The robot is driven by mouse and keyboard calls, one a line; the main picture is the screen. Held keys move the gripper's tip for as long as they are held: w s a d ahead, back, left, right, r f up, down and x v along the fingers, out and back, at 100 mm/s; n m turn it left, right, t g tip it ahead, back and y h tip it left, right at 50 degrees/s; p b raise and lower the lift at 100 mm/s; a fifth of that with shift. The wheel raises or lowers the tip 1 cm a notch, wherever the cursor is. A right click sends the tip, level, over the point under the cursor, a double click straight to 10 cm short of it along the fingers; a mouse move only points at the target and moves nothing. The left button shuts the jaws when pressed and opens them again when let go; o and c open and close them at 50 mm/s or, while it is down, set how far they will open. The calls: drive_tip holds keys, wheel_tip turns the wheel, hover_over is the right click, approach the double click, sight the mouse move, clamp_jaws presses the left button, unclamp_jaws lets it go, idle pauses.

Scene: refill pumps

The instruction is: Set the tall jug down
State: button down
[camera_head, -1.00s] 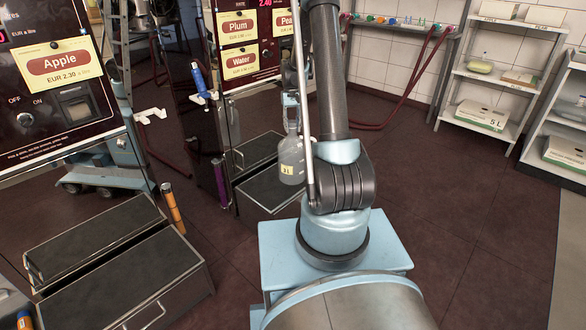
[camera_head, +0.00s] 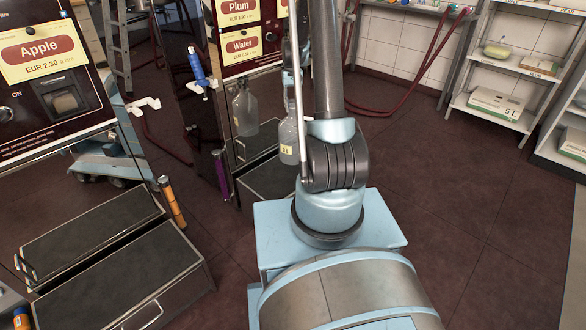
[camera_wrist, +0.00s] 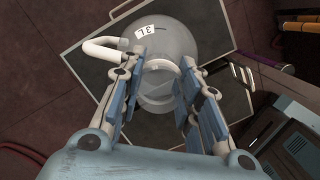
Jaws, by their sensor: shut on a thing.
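The tall jug (camera_head: 288,137) is clear grey with a yellowish label, upright and partly behind my arm in the head view. In the wrist view the jug (camera_wrist: 185,38) shows from above, with a "3L" label and a white curved handle (camera_wrist: 98,46) pointing left. My gripper (camera_wrist: 162,62) is shut on the jug around its neck. In the head view my gripper is mostly hidden by my arm. The jug is over a dark-topped step (camera_head: 262,182) in front of the Water machine; I cannot tell whether its base touches it.
The Plum and Water machine (camera_head: 243,45) stands just behind the jug, its shiny front mirroring it. Another dark step (camera_head: 105,265) is at lower left below the Apple machine (camera_head: 45,55). Orange (camera_head: 170,200) and purple (camera_head: 220,175) cylinders stand between. Floor at right is clear before shelves (camera_head: 500,90).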

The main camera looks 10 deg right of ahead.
sight(292, 121)
drive_tip(key=m, duration=0.4)
drive_tip(key=shift+d+r+m+y, duration=0.1)
drive_tip(key=shift+r+m+y, duration=0.1)
drive_tip(key=shift+m+y, duration=0.15)
drive_tip(key=m, duration=0.5)
drive_tip(key=shift+r+t+y, duration=0.2)
drive_tip(key=shift+t+y, duration=0.05)
drive_tip(key=shift+t, duration=0.15)
drive_tip(key=m, duration=0.5)
drive_tip(key=shift+r+t, duration=0.25)
drive_tip(key=shift+t, duration=0.05)
drive_tip(key=m, duration=0.4)
drive_tip(key=shift+r+t, duration=0.2)
drive_tip(key=shift+t, duration=0.1)
drive_tip(key=shift+f, duration=5)
drive_tip(key=c, duration=1.2)
unclamp_jaws()
